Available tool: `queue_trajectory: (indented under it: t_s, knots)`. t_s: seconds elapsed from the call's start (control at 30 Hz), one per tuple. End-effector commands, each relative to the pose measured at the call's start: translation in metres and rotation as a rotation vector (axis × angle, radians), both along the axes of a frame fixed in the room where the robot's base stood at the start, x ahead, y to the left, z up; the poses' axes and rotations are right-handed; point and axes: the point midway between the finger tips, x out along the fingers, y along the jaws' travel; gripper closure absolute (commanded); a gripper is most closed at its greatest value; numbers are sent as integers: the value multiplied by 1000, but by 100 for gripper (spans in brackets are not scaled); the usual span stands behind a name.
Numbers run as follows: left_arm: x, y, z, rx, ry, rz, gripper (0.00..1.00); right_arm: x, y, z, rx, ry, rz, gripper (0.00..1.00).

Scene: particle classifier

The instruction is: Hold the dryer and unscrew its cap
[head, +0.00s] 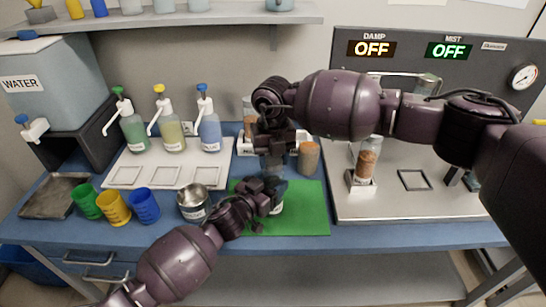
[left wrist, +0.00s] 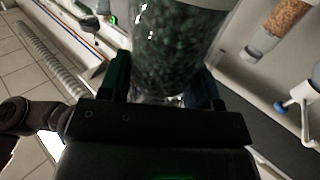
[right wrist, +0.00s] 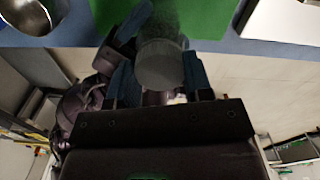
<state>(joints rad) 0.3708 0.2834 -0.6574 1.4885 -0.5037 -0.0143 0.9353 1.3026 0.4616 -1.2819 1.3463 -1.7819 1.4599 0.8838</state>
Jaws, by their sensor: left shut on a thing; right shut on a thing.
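The dryer is a clear cylinder with dark green granules, filling the top middle of the left wrist view (left wrist: 178,50). In the head view it stands upright above the green mat (head: 308,208), mostly hidden by my grippers. My left gripper (head: 268,190) is shut around its lower body, one finger on each side. My right gripper (head: 273,150) is above, shut at the dryer's top end. In the right wrist view, the round grey cap (right wrist: 160,65) sits between the fingers. Whether the cap's thread is engaged is hidden.
An orange-brown filled cylinder (head: 309,158) stands close to the right gripper. Another (head: 366,162) sits in a holder on the right bench unit. A metal cup (head: 193,203) and blue cup (head: 144,206) stand left of the mat. Pump bottles (head: 168,125) stand behind.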

Motion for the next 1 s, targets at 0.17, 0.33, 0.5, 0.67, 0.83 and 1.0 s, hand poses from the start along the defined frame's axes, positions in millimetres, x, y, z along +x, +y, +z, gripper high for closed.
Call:
queue_trajectory:
  t_s: [0.17,0.33,0.5,0.67,0.83,1.0]
  knots:
    - [0,0,0,1,1,0,100,0,0,1,-1,-1,258,82]
    - [0,0,0,1,1,-1,100,0,0,1,0,-1,508,82]
    - [0,0,0,0,1,0,100,0,0,1,-1,-1,757,82]
    - [0,0,0,0,1,0,100,0,0,1,-1,-1,993,82]
    - [0,0,0,0,1,0,100,0,0,1,-1,0,1242,82]
    - [0,0,0,0,1,0,100,0,0,1,-1,-1,1491,82]
